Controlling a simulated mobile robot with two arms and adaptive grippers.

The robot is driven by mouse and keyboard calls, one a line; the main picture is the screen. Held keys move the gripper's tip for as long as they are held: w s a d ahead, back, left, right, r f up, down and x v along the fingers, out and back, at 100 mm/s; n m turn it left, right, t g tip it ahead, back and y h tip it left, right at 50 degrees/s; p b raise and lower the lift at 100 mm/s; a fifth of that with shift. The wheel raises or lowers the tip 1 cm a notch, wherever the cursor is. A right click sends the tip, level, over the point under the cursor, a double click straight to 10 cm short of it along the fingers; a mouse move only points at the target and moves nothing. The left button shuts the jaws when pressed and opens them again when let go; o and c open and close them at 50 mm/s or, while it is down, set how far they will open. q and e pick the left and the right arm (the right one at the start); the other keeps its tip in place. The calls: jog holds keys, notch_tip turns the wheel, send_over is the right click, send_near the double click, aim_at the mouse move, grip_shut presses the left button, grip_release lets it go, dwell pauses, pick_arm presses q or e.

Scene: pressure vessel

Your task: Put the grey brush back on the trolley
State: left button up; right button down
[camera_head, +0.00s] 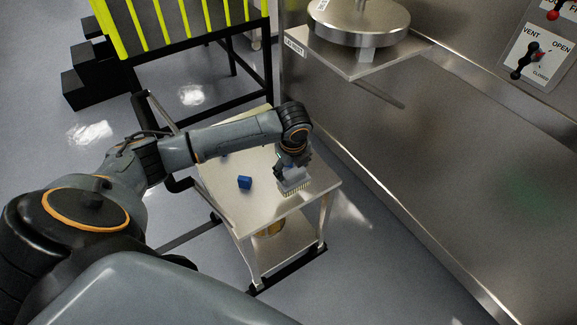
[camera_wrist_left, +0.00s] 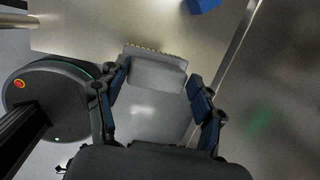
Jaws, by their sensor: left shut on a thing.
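The grey brush (camera_head: 294,182) is at the right front part of the trolley top (camera_head: 262,208), with its pale bristles facing down. My left gripper (camera_head: 286,170) reaches down from above and is shut on the brush. In the left wrist view the brush (camera_wrist_left: 157,73) sits between the two fingers of the left gripper (camera_wrist_left: 158,82), with a row of bristles along its far edge. I cannot tell whether the bristles touch the trolley top or hang just above it. My right gripper is not in view.
A small blue block (camera_head: 245,182) lies on the trolley top, left of the brush; it also shows in the left wrist view (camera_wrist_left: 203,4). A steel wall (camera_head: 430,170) runs close along the trolley's right side. A round steel lid (camera_head: 358,20) rests on a shelf above.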

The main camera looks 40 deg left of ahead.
aim_at(289, 171)
pick_arm(q)
jog(key=shift+w+a+f, duration=0.15)
jog(key=shift+a+f, duration=0.55)
jog(key=shift+f, duration=0.1)
jog(key=shift+s+x, duration=0.15)
jog(key=shift+x, duration=0.7)
jog(key=shift+s+x, duration=0.15)
jog(key=shift+x, duration=0.65)
jog(key=shift+d+f, duration=0.1)
jog(key=shift+f, duration=0.05)
jog(key=o, duration=1.5)
jog(key=shift+f, duration=0.1)
jog(key=shift+o, duration=0.2)
jog(key=v, duration=1.2)
jog(key=shift+r+p, duration=0.2)
jog(key=shift+p, duration=0.2)
jog(key=shift+w, duration=0.1)
